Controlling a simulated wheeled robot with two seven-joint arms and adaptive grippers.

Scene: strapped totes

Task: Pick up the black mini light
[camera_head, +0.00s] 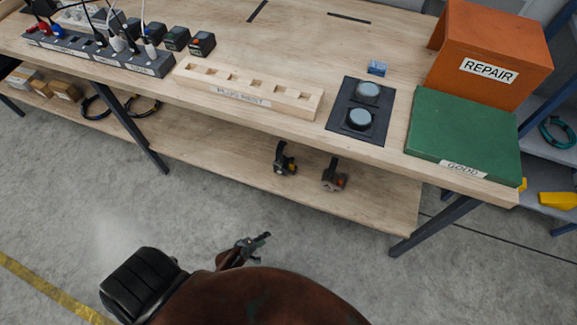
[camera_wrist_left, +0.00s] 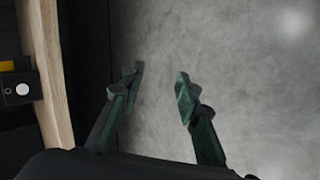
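My left gripper (camera_head: 252,244) is over the floor in front of the table, apart from everything on it. In the left wrist view its fingers (camera_wrist_left: 160,78) stand apart with only floor between them. A small black box with a white round face (camera_wrist_left: 18,90) and a yellow part above it is at the left edge of that view, beyond a wooden edge. In the head view, two small dark devices (camera_head: 285,160) (camera_head: 333,176) stand on the lower shelf. I cannot tell for certain which object is the black mini light. My right gripper is not in view.
The wooden tabletop (camera_head: 300,45) holds a power strip (camera_head: 100,52), a wooden plug rest (camera_head: 245,92), a dark pad (camera_head: 372,95) with two grey discs, an orange REPAIR bin (camera_head: 490,45) and a green GOOD box (camera_head: 463,135). The lower shelf (camera_head: 225,150) has bare room.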

